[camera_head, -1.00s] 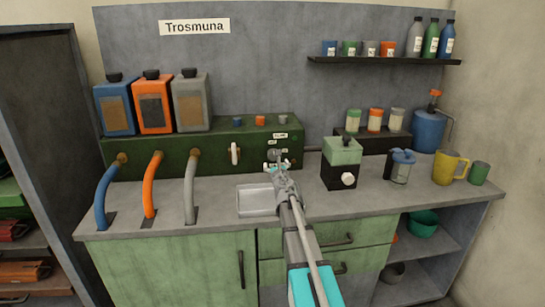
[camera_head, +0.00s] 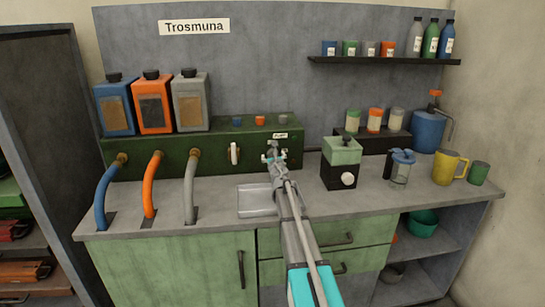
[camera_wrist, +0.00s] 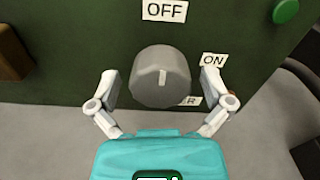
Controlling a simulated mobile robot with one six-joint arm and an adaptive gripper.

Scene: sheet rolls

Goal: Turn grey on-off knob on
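The grey knob (camera_wrist: 161,77) is round, on the dark green panel (camera_wrist: 75,35), with its pointer line upright towards the OFF label (camera_wrist: 164,10) above it. The ON label (camera_wrist: 212,68) is to its right. My gripper (camera_wrist: 163,88) is open, with one finger on each side of the knob and gaps between the fingers and the knob. In the head view my gripper (camera_head: 274,158) is in front of the right part of the green panel (camera_head: 200,150) and covers the knob. A label below the knob is partly hidden.
A green button (camera_wrist: 285,10) is at the upper right of the wrist view. In the head view, a white handle (camera_head: 234,153) is left of my gripper. A metal tray (camera_head: 256,202) lies below it. A black-and-green box (camera_head: 340,165) with a white knob stands to the right.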

